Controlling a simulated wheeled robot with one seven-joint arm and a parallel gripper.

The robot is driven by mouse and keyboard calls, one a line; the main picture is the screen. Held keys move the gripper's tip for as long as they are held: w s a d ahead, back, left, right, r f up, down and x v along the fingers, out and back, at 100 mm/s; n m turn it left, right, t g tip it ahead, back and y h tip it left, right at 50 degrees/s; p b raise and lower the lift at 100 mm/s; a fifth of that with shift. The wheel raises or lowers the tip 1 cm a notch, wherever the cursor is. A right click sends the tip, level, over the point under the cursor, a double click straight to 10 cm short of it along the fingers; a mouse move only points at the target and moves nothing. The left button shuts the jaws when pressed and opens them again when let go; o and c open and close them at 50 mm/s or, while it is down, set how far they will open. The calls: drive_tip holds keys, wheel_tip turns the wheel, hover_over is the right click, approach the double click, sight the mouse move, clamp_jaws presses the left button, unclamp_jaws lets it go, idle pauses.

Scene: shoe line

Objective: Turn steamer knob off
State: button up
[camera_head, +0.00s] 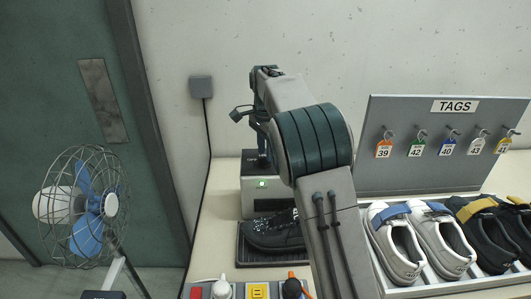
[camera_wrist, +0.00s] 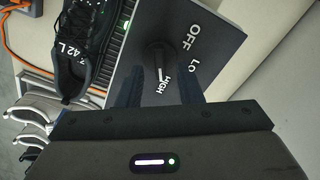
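The steamer (camera_head: 262,190) is a grey box with a dark top and a lit green light, at the back of the bench in the head view. Its dark panel (camera_wrist: 213,62) fills the middle of the wrist view, with the words OFF, LO and HIGH. The black steamer knob (camera_wrist: 157,56) has a white mark that appears to point toward HIGH. My gripper (camera_wrist: 157,76) is open, with one dark finger on each side of the knob. I cannot tell if the fingers touch it. My arm hides part of the steamer in the head view.
A black shoe (camera_head: 273,231) marked 42 L rests on the dark grate beside the steamer. A grey tag board (camera_head: 385,165) and a tray of shoes stand to the right. A fan (camera_head: 85,205) stands at the left, off the bench.

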drive_tip(key=shift+f, duration=0.65)
clamp_jaws()
